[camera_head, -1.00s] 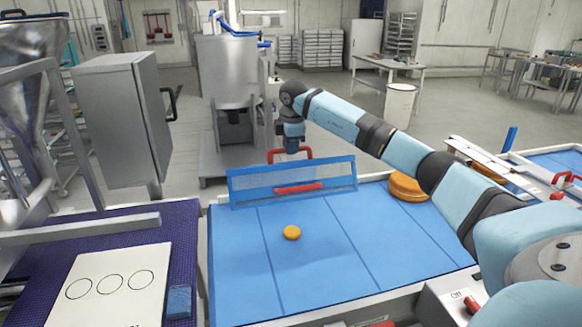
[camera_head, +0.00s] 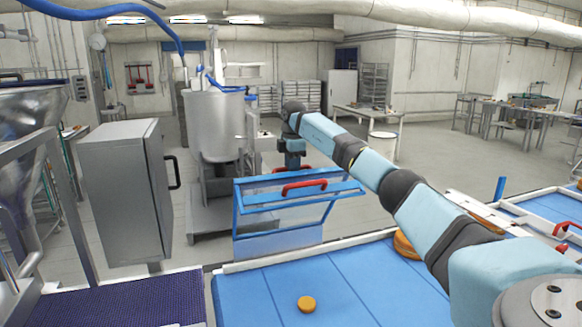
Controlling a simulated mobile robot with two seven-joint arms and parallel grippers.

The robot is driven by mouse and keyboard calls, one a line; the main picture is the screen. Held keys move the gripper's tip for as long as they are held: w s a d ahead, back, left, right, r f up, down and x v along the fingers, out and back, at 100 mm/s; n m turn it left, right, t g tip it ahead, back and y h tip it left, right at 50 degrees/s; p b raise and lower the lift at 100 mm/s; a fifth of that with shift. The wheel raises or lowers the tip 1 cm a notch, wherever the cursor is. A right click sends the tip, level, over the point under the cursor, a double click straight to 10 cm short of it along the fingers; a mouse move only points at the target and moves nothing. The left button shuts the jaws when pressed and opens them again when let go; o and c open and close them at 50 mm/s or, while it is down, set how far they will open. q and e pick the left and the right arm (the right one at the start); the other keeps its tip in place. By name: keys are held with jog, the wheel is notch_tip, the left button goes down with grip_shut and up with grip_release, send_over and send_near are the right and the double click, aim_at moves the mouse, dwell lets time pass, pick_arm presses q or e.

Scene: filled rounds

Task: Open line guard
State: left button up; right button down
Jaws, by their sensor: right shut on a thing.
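The line guard (camera_head: 250,207) is a blue-framed, see-through panel with red handles at the far end of the blue conveyor (camera_head: 350,285). Its upper part is tilted, with its frame standing out at an angle above the lower part. One red handle (camera_head: 304,188) faces me on the panel. Another red handle (camera_head: 310,169) is at the far upper edge, partly hidden by my right gripper. My right gripper (camera_head: 291,166) is shut at this far handle; its fingertips are mostly hidden. My left gripper is not in view.
An orange round (camera_head: 306,304) lies on the conveyor; more rounds (camera_head: 404,244) sit at its right side, partly behind my right arm. A grey cabinet (camera_head: 125,195) and a purple mesh belt (camera_head: 120,300) are on the left. A steel vat (camera_head: 215,125) stands behind the guard.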

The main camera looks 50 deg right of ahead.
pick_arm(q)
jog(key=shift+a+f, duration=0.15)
pick_arm(e)
jog(key=shift+w+f, duration=0.1)
jog(key=shift+f, duration=0.1)
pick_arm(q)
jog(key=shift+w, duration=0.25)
pick_arm(e)
jog(key=c, duration=1.4)
grip_release()
jog(key=o, duration=0.3)
jog(key=shift+w+d+f, duration=0.1)
jog(key=shift+w+f, duration=0.1)
jog(key=shift+w, duration=0.05)
jog(key=shift+w+d+f, duration=0.15)
jog(key=shift+w+f, duration=0.05)
jog(key=shift+w, duration=0.1)
jog(key=shift+s+r, duration=0.3)
jog(key=shift+r, duration=0.2)
pick_arm(q)
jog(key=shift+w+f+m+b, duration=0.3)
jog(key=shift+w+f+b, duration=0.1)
jog(key=shift+b, duration=0.7)
pick_arm(e)
notch_tip(320, 180, up, 13)
jog(key=shift+a, duration=0.2)
